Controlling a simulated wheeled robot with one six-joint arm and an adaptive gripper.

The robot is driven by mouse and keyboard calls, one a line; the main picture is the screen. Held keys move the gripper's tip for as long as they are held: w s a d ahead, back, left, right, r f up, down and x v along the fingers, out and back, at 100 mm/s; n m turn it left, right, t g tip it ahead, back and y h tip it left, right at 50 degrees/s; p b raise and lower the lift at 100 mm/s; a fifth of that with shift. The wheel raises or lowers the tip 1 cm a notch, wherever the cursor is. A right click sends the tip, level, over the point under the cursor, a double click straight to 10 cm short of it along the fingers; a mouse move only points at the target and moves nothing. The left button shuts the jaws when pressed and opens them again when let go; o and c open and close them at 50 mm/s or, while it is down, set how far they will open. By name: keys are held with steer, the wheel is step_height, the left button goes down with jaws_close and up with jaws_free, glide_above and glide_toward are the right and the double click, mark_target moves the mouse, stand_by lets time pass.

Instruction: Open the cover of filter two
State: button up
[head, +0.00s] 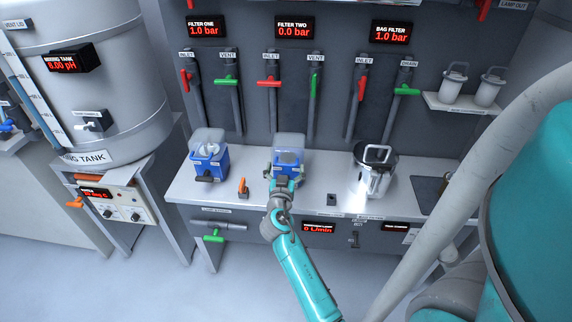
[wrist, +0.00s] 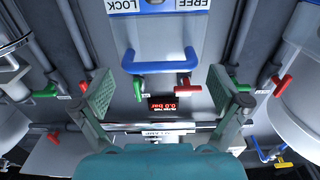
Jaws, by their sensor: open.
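Filter two (head: 288,155) is a box with a blue base and a clear cover (head: 289,140) on the bench, below the display reading 0.0 bar. The cover looks shut. My gripper (head: 282,181) is right at the front of filter two and hides part of its base. In the wrist view my gripper (wrist: 162,92) is open and empty, its two green pads wide apart. A blue U-shaped handle (wrist: 160,67) lies in line with the gap between them, further up the picture. Above it is a blue strip with upside-down LOCK and FREE labels (wrist: 186,4).
Filter one (head: 208,155) stands left of filter two, and a metal bag filter (head: 373,170) stands right. An orange handle (head: 243,188) rises from the bench (head: 225,193) between the filters. Red and green valve handles line the panel behind. A thick pale hose (head: 455,190) crosses the right side.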

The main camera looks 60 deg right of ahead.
steer(key=shift+x, duration=0.9)
